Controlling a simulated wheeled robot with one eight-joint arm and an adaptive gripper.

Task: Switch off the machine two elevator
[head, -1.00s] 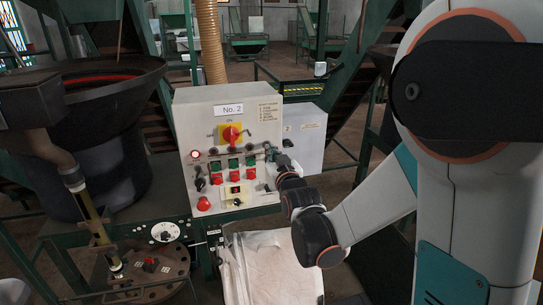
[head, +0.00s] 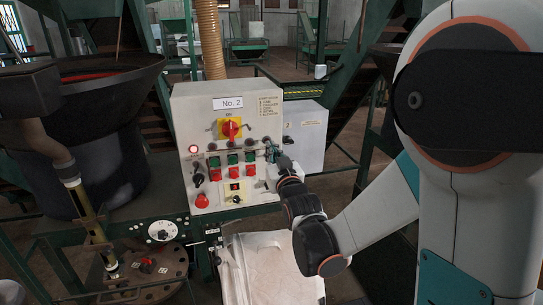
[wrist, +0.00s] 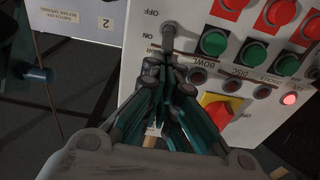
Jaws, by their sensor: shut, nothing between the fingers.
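The grey control panel (head: 190,115) labelled No. 2 faces me in the head view. On its right side, a grey toggle switch (wrist: 172,36) shows in the wrist view, with OFF and ON printed beside it. My gripper (head: 272,152) is at the right part of the panel. In the wrist view the shut, empty fingers (wrist: 164,68) are just below the switch; I cannot tell whether they touch it. The fingers hide part of the panel.
Green buttons (head: 232,159), red buttons (head: 232,174) and a yellow-red rotary switch (head: 230,128) crowd the panel. A red lamp (head: 194,149) is lit. A grey box (head: 309,135) stands to the right. A white bulk bag (head: 262,265) is below, and a dark bowl (head: 100,150) left.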

